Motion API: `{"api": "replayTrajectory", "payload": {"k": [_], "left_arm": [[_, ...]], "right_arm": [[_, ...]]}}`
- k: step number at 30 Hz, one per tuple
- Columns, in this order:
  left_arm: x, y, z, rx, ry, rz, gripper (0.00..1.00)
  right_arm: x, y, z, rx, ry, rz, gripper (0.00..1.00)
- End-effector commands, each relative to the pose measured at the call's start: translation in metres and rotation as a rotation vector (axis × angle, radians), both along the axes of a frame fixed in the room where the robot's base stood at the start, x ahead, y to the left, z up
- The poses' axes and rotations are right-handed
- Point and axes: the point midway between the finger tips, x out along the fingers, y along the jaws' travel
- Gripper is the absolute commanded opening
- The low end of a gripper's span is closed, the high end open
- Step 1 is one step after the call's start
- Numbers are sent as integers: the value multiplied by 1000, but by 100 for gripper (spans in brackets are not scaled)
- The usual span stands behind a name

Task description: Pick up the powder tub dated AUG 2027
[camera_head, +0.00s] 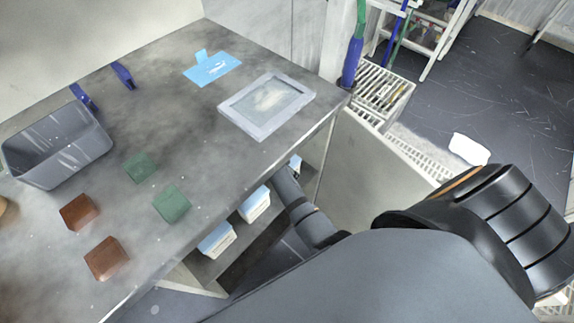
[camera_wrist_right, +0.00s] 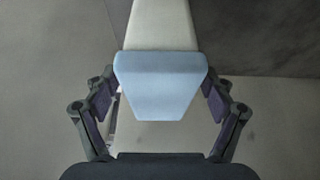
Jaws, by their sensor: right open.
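White powder tubs with pale blue parts stand on a shelf under the worktop; in the head view I see one at the near end (camera_head: 217,240), one in the middle (camera_head: 254,205) and part of one farther along (camera_head: 295,163). No date is readable on any of them. In the right wrist view, a white tub with a pale blue face (camera_wrist_right: 160,70) lies between the fingers of my right gripper (camera_wrist_right: 158,100). The gripper is open, with a finger at either side. In the head view its fingers are hidden by the worktop. My left gripper is out of view.
The worktop (camera_head: 120,235) overhangs the shelf, close to my right arm. On it are a grey bin (camera_head: 60,150), brown blocks (camera_head: 107,258), green blocks (camera_head: 171,203), a framed plate (camera_head: 267,103) and a blue dustpan-like item (camera_head: 212,69). A pale panel (camera_head: 370,165) stands right of the shelf.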

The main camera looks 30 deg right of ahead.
Motion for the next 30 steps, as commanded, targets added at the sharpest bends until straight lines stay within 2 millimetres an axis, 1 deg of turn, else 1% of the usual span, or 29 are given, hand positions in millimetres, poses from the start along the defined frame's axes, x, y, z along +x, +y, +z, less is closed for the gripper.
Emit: {"api": "replayTrajectory", "payload": {"k": [25, 30], "left_arm": [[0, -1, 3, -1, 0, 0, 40], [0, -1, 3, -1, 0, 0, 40]], "right_arm": [[0, -1, -5, -1, 0, 0, 83], [0, -1, -5, -1, 0, 0, 60]]}}
